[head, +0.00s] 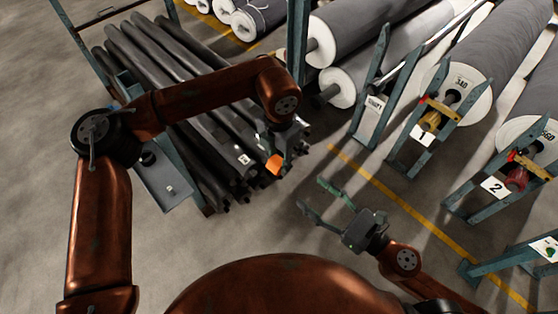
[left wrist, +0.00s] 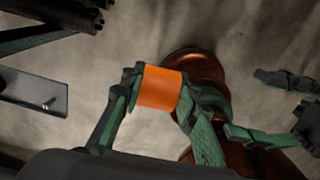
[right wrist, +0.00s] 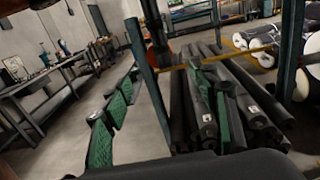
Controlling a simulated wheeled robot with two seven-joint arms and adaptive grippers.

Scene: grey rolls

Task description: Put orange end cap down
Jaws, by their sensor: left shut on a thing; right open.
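The orange end cap (head: 273,164) is a short orange cylinder. My left gripper (head: 275,155) is shut on it and holds it beside the ends of the dark tubes. In the left wrist view the end cap (left wrist: 160,88) sits between the two green fingers, with floor and part of my own body behind it. My right gripper (head: 322,196) is open and empty above the floor, lower right of the left gripper. In the right wrist view its green fingers (right wrist: 165,115) are spread wide with nothing between them.
A rack of dark tubes (head: 165,70) lies left of centre, with a grey metal plate (head: 165,188) at its side. Large grey rolls (head: 465,70) on stands fill the upper right. A yellow floor line (head: 400,210) runs past the stands. Floor around my right gripper is clear.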

